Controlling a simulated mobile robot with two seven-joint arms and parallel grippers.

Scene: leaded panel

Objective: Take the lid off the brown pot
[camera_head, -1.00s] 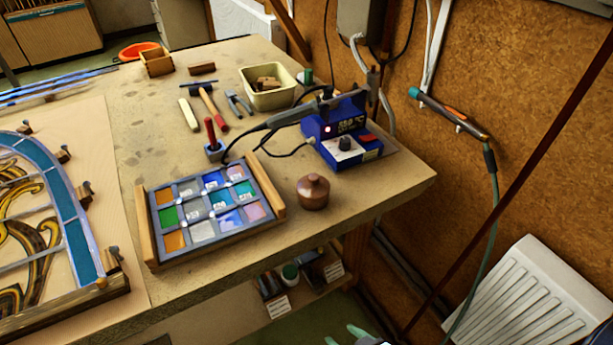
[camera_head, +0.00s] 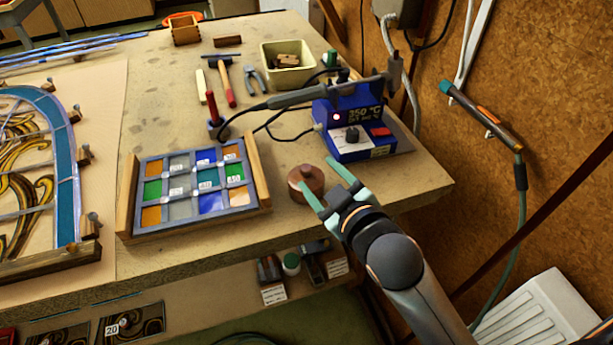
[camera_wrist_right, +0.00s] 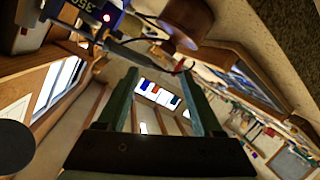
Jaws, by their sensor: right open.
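The small brown pot (camera_head: 294,190) stands upright near the front right edge of the workbench. Its round knobbed lid (camera_head: 307,172) is on it. My right gripper (camera_head: 318,175) is open, with green fingers. It reaches in from the lower right, and one finger overlaps the pot in the head view. I cannot tell whether it touches the pot. In the right wrist view, the pot (camera_wrist_right: 187,22) shows at the top, beyond the open fingers (camera_wrist_right: 158,75), with nothing between them. My left gripper is out of view.
A blue soldering station (camera_head: 352,132) stands just behind the pot, with its iron (camera_head: 300,95) and cables beside it. A tray of coloured glass squares (camera_head: 190,228) lies left of the pot. The wall is at the right. A shelf is below the bench.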

